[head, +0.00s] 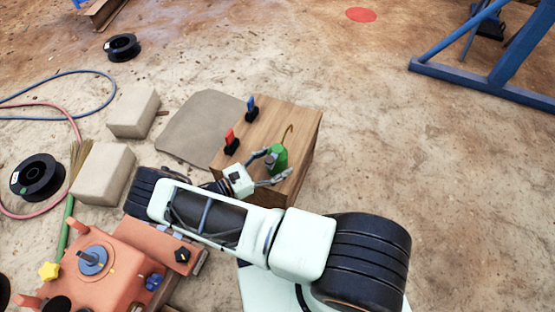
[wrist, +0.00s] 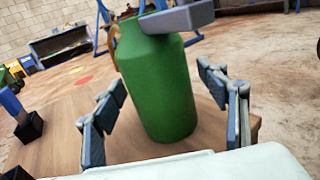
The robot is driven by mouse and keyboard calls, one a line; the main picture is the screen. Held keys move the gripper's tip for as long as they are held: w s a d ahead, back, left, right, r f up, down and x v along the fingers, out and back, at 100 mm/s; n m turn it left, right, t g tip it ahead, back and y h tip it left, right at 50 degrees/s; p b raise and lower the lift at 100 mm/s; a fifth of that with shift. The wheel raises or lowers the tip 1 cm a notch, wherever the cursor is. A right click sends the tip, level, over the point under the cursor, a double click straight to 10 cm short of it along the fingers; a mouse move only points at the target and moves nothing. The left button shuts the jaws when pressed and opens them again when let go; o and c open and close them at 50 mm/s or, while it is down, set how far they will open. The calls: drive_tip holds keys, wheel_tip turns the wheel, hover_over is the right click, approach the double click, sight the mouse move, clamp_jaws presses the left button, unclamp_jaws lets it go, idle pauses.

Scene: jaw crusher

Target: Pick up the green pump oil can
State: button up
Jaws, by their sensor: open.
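The green pump oil can (head: 278,157) stands on a wooden box (head: 285,113), near its front right side. It has a thin curved brass-coloured spout. In the wrist view the green can (wrist: 158,90) fills the middle, and a grey-blue part crosses its top. My gripper (head: 270,168) is open, with one finger on each side of the can. In the wrist view the two fingers of my gripper (wrist: 168,112) stand apart from the can, with gaps on both sides. The can's base is upright on the wood.
A red-handled switch (head: 231,142) and a blue-handled switch (head: 251,108) stand on the box, left of the can. An orange machine (head: 130,265) is at lower left. Pale blocks (head: 134,112), black spools (head: 37,177) and hoses lie left. Open ground lies right of the box.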

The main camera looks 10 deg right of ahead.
drive_tip(key=c, duration=1.4)
drive_tip(key=shift+c, duration=0.7)
drive_tip(key=shift+r, duration=0.15)
